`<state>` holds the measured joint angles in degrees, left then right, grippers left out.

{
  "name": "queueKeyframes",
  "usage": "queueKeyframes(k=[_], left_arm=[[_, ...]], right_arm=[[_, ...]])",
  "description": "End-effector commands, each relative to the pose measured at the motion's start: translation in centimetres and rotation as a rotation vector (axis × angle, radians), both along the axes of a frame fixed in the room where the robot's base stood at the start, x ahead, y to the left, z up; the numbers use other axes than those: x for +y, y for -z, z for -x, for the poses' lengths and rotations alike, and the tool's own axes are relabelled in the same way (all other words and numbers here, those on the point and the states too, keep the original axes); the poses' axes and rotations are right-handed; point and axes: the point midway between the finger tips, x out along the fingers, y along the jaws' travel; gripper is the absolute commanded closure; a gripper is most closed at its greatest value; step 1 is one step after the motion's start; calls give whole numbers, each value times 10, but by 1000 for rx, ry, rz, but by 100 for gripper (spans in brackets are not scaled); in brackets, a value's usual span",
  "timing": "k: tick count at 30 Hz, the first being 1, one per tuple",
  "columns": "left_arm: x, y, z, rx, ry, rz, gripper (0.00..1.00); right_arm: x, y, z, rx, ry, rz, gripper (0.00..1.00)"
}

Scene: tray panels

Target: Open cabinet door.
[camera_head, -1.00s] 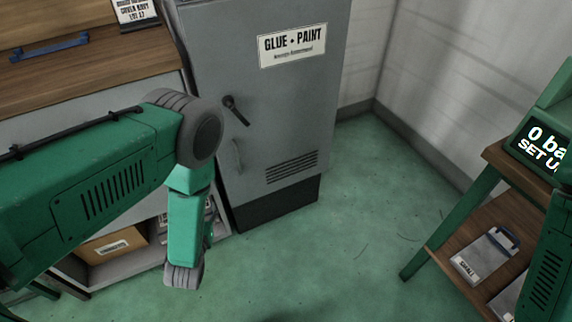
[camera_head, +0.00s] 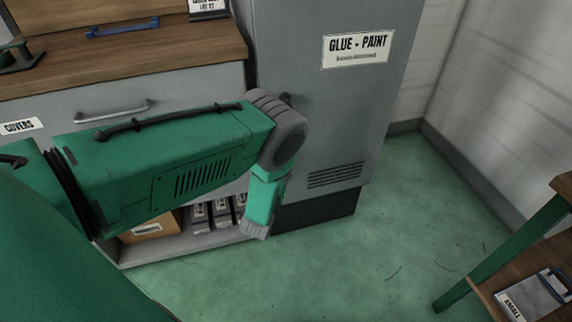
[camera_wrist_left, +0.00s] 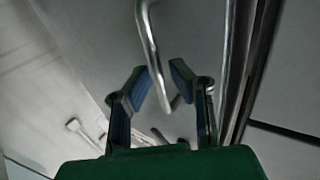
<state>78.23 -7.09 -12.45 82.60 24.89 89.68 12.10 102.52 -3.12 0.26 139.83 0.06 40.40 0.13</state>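The grey cabinet with the "GLUE + PAINT" label has its door (camera_head: 335,125) shut in the head view. My left arm covers the door's handle and most of its dark latch (camera_head: 285,98). In the left wrist view the curved metal handle (camera_wrist_left: 150,45) reaches down between the two fingers of my left gripper (camera_wrist_left: 158,78). The fingers are open, one on each side of the bar, with gaps showing; I cannot tell whether either touches it. The gripper itself is hidden in the head view. My right gripper is not in view.
A wooden-topped drawer unit (camera_head: 130,55) stands left of the cabinet, with boxes on its lower shelf. A green-legged table (camera_head: 505,250) stands at the lower right. The green floor (camera_head: 400,230) between is clear. A white wall (camera_head: 500,100) is behind.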

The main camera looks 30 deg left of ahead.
Motion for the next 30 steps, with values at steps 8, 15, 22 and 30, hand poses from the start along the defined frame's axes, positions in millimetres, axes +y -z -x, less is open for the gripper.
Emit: queueKeyframes(k=[8, 15, 22, 30], left_arm=[[4, -1, -23, 0, 1, -3, 81], [5, -1, -25, 1, 1, -2, 81], [5, 0, -24, 1, 1, -1, 100], [5, 1, -23, 4, -21, 0, 100]], right_arm=[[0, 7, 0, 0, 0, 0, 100], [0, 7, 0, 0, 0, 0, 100], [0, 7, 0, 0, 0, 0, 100], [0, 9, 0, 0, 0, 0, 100]])
